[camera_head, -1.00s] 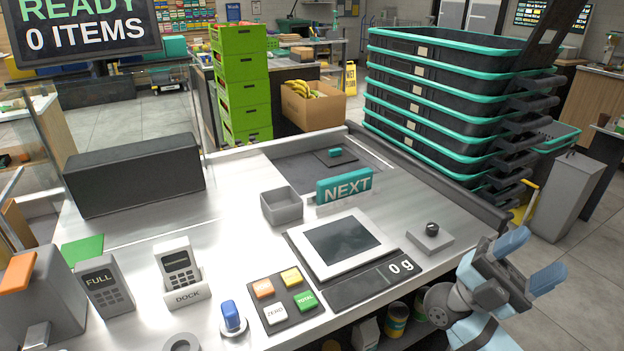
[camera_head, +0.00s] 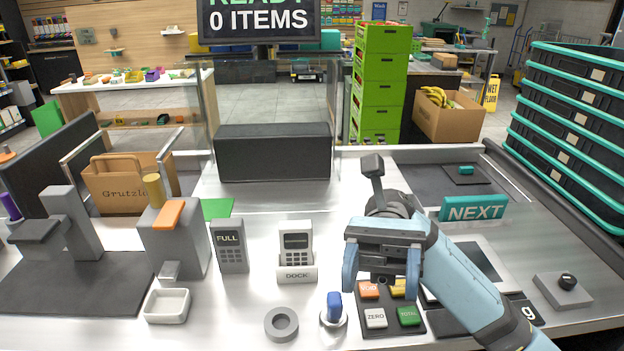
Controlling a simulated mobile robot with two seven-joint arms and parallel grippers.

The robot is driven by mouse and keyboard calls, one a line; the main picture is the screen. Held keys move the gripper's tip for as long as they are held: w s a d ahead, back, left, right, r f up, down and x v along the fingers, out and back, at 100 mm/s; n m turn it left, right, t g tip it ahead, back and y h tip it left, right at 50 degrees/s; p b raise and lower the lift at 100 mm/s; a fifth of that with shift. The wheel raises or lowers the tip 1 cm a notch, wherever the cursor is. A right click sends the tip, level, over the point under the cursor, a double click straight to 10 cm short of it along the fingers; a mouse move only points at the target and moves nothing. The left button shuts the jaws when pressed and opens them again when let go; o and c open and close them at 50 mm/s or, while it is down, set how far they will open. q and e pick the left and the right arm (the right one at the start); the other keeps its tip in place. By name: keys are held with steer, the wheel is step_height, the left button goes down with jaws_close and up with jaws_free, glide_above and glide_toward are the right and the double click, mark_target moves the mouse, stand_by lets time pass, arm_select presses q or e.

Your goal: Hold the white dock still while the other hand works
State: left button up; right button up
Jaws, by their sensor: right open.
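The white dock (camera_head: 296,275), lettered DOCK, stands on the counter left of the middle. A white handset (camera_head: 296,243) with a dark screen stands upright in it. A grey handset marked FULL (camera_head: 229,248) stands apart, to the dock's left. My right gripper (camera_head: 382,272) is open and empty, to the right of the dock and apart from it. Its two light-blue fingers hang over the back of the button pad (camera_head: 390,333). My right arm hides much of the scale and part of the pad. My left gripper is out of view.
A blue knob on a round base (camera_head: 334,310) and a grey ring (camera_head: 281,323) stand in front of the dock. A grey block with an orange top (camera_head: 176,240) is further left. A dark box (camera_head: 273,153) lies behind. The counter just behind the dock is clear.

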steer(key=w+a+f+m+t, duration=0.2)
steer(key=w+a+m+t, duration=0.15)
steer(key=a+t, duration=0.3)
steer(key=m+t+h, duration=0.7)
steer(key=m+t, duration=0.2)
steer(key=t, duration=0.4)
glide_above(297, 224)
steer(key=shift+s+r, duration=0.1)
steer(key=shift+r, duration=0.15)
steer(key=shift+f, duration=0.1)
step_height(297, 224, down, 12)
steer(key=shift+r, duration=0.2)
